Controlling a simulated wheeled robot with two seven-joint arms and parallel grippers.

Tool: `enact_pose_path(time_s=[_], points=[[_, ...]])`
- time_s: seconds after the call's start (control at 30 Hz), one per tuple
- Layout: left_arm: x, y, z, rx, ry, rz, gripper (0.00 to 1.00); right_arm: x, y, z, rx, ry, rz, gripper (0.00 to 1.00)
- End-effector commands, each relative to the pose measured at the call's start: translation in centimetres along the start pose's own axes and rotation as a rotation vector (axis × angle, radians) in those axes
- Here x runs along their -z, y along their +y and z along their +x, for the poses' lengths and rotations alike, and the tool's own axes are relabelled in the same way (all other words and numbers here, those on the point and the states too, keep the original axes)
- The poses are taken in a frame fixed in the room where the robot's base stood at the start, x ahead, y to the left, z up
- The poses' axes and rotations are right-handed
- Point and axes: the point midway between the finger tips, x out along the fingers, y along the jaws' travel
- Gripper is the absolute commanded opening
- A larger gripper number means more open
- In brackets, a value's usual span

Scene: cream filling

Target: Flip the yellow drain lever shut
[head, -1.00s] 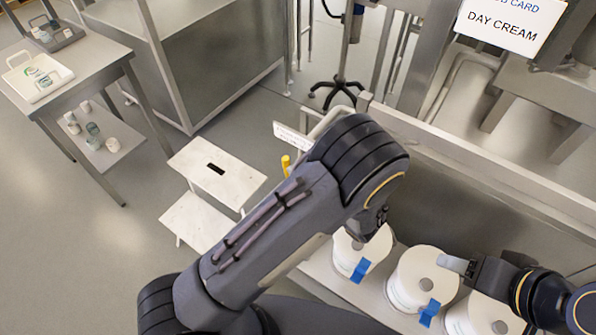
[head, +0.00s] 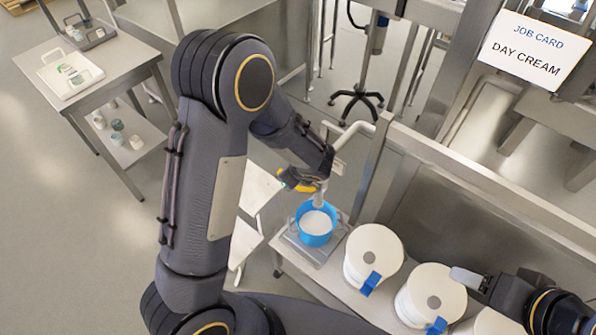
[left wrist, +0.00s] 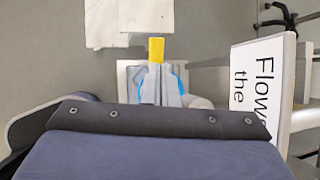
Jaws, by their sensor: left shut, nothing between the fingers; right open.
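The yellow drain lever (head: 304,188) shows in small patches beside my left gripper (head: 293,179), above a blue vessel (head: 316,238) holding white cream. In the left wrist view the lever (left wrist: 156,48) is a yellow bar just beyond the tips of my shut left gripper (left wrist: 159,76). I cannot tell whether they touch. The drain spout (head: 318,202) points down into the vessel, partly hidden by the wrist. My right gripper (head: 468,277) is open and empty, near the white tubs.
The vessel stands on a metal scale (head: 306,252). A row of white tubs (head: 374,252) with blue tabs stands beside it. A sign (left wrist: 262,85) is close on the right in the left wrist view.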

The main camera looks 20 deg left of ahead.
Motion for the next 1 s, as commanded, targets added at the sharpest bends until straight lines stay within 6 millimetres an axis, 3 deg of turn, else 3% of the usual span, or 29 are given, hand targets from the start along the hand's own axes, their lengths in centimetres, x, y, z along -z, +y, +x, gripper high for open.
enact_pose_path(time_s=[0.4,1.0], points=[[-1.0,0.6,3.0,-0.002,0.325,-0.071,0.00,0.9,-0.8,-1.8,0.000,0.000,0.000,0.56],[-0.8,1.1,5.3,-0.002,0.316,-0.063,0.00,0.5,-0.4,-1.0,0.000,0.000,0.000,0.56]])
